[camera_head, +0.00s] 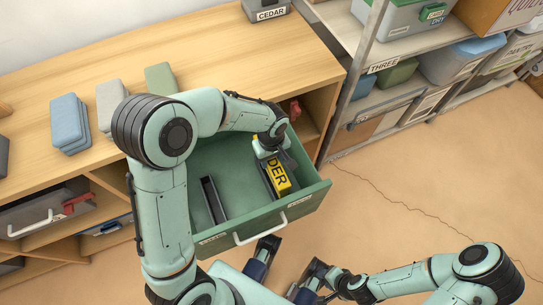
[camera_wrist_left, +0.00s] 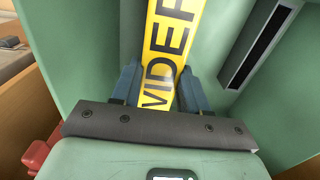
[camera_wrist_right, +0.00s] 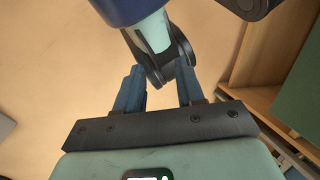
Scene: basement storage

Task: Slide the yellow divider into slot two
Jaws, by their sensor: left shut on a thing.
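The yellow divider (camera_head: 279,178) with black lettering is in the right part of the open green drawer (camera_head: 316,193). It also shows in the left wrist view (camera_wrist_left: 162,45), between my left gripper's blue fingers. My left gripper (camera_wrist_left: 157,75) is shut on it. In the head view the divider stands beside a dark strip. I cannot tell whether its lower edge is in a slot. A separate dark slot holder (camera_head: 208,201) stands empty in the drawer's left part; it also shows in the left wrist view (camera_wrist_left: 258,45). My right gripper (camera_wrist_right: 158,85) is open and empty, outside the drawer.
The drawer has a white handle (camera_head: 260,230) and small front labels too small to read. A metal shelf (camera_head: 352,95) with bins is at the right. The floor at right is clear.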

